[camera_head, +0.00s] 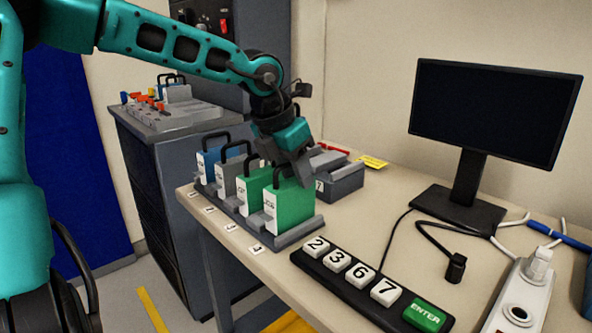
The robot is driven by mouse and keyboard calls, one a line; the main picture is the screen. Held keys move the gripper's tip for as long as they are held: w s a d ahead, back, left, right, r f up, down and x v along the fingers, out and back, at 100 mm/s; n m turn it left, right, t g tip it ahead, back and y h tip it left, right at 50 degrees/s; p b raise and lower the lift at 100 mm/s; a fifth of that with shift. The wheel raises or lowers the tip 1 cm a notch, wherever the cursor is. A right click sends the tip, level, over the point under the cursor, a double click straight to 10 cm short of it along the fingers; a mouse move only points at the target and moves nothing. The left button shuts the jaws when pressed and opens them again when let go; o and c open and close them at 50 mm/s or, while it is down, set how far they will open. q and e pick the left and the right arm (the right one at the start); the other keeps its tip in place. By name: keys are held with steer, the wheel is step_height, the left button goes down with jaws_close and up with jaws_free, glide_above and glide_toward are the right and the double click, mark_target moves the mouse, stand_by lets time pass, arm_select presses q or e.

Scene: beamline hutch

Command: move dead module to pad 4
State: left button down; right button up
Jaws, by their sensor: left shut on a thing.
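Several upright modules with black loop handles stand in a row in a dark grey rack (318,222) on the table: a blue one (207,165), a grey one (228,178), a green one (252,190) and a nearer green one (290,208). My left gripper (297,172) reaches down from above and is shut on the handle of the nearest green module. That module is upright at the near end of the rack; I cannot tell whether it is lifted. Which module is dead and which spot is pad 4 cannot be read. My right gripper is not in view.
A grey box (345,182) marked 7 stands behind the rack. Number keys and a green ENTER key (426,314) lie in front. A monitor (494,112), cables and a power strip (520,300) occupy the right. A dark cabinet (165,150) stands left.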

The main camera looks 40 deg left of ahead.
arm_select(q)
steer(key=shift+f+b, duration=0.3)
steer(key=shift+b, duration=0.05)
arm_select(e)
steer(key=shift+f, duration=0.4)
arm_select(q)
steer(key=c, duration=0.6)
jaws_free()
steer(key=shift+s+r, duration=0.1)
steer(key=shift+r, duration=0.2)
steer(key=p+v, duration=0.2)
steer(key=v, duration=0.3)
steer(key=shift+r, duration=0.15)
steer(key=p+v, duration=0.1)
steer(key=v, duration=0.5)
steer(key=shift+s+r, duration=0.25)
steer(key=shift+r, duration=0.2)
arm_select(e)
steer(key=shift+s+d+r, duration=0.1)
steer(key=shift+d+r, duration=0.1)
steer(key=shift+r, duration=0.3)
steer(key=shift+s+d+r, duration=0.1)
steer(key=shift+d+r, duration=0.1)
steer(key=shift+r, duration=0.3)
